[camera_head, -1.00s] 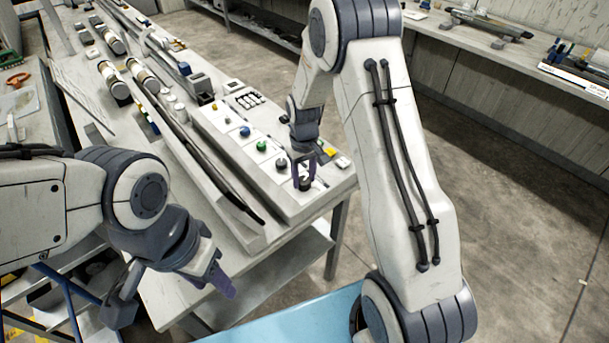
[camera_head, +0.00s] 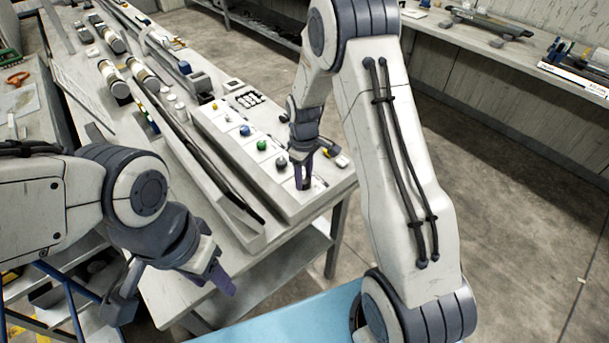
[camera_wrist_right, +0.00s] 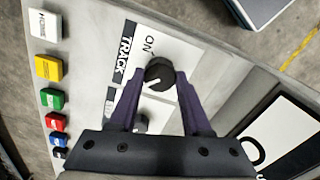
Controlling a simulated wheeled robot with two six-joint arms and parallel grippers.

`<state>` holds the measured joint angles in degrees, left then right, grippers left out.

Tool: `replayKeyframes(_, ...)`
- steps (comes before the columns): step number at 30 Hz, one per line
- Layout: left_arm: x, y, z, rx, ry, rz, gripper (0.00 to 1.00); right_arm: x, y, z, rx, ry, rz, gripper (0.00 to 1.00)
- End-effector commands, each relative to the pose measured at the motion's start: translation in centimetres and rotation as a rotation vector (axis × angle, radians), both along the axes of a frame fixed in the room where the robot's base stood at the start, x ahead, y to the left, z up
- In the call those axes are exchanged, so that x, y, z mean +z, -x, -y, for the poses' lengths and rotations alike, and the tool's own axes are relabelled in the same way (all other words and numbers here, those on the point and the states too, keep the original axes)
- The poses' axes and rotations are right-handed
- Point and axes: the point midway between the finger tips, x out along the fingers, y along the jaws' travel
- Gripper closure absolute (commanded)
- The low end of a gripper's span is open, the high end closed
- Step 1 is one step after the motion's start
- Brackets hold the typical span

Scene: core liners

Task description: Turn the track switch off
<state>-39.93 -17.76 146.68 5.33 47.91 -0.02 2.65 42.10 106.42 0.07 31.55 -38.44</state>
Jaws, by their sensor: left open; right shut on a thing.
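The track switch is a round black knob (camera_wrist_right: 160,72) with a white pointer line, on a white plate marked TRACK and ON. The pointer line lies on the knob's lower left in the right wrist view, away from the ON word. My right gripper (camera_wrist_right: 160,85) has its two purple fingers on either side of the knob and is shut on it. In the head view, the right gripper (camera_head: 303,172) points down at the near end of the control panel (camera_head: 262,182), mostly covering the knob. My left gripper (camera_head: 219,278) is open and empty, off the bench's near edge.
Several coloured square buttons, such as a yellow one (camera_wrist_right: 49,68), line the panel's left in the right wrist view. A second knob (camera_wrist_right: 141,122) sits close by, between the fingers. Green (camera_head: 262,145) and blue knobs stand further along. Long tubes and rails cover the bench's left.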

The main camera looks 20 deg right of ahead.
Motion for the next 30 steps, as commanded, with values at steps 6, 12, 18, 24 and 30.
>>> replayKeyframes(6,0.0,0.0,0.0,0.000,0.000,0.000,0.50,0.2,-0.3,0.0,0.005,0.001,0.008,1.00)
replayKeyframes(12,0.0,0.0,0.0,0.000,0.000,0.000,0.50,0.2,-0.2,0.0,0.004,0.002,0.008,0.22)
replayKeyframes(18,0.0,0.0,0.0,0.000,0.000,0.000,0.50,0.1,-0.1,0.0,0.003,0.001,0.003,0.22)
replayKeyframes(24,-0.1,0.0,0.0,0.000,0.000,0.000,0.50,0.8,-0.2,0.0,0.002,0.001,0.006,0.22)
replayKeyframes(30,-0.7,0.0,0.0,0.000,0.000,0.000,0.50,4.3,-0.3,0.0,0.003,0.001,0.011,0.22)
